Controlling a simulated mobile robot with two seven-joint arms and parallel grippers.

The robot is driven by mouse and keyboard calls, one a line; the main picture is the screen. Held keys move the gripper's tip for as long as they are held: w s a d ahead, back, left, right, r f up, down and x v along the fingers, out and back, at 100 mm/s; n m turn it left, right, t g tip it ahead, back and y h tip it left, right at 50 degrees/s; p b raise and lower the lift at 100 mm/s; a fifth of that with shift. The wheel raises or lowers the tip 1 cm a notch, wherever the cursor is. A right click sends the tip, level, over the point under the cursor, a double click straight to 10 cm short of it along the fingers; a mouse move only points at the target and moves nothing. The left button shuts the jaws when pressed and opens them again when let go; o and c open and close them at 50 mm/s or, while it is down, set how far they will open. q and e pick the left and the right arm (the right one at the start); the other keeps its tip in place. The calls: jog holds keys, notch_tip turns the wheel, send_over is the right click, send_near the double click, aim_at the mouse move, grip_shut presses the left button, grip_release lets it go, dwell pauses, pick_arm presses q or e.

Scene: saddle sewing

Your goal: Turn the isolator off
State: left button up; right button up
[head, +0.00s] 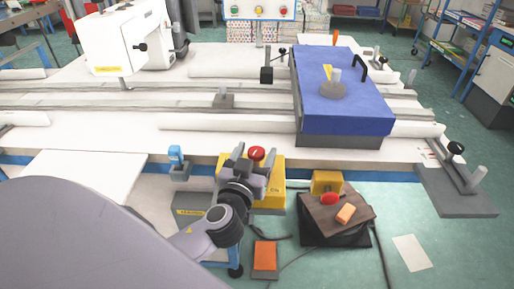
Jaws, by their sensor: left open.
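A yellow box (271,196) with dark lettering on its front stands at the front edge of the table. A red knob (257,153) shows at its top; it looks like the isolator switch. My left gripper (251,162) is in front of the box, with its fingers apart and pointing up and away toward the red knob. It hides the left part of the box and the lower part of the knob. I cannot tell whether the fingers are around the knob or short of it. My right gripper is not in view.
A blue slab (342,92) lies on the white table (230,60), with a white sewing machine (125,38) at the back left. A blue-topped lever (176,155) stands left of my gripper. A stool (338,218) bears red and orange items; an orange pedal (265,257) lies below.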

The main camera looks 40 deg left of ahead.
pick_arm(q)
jog(key=shift+w+a, duration=0.15)
jog(key=shift+w, duration=0.4)
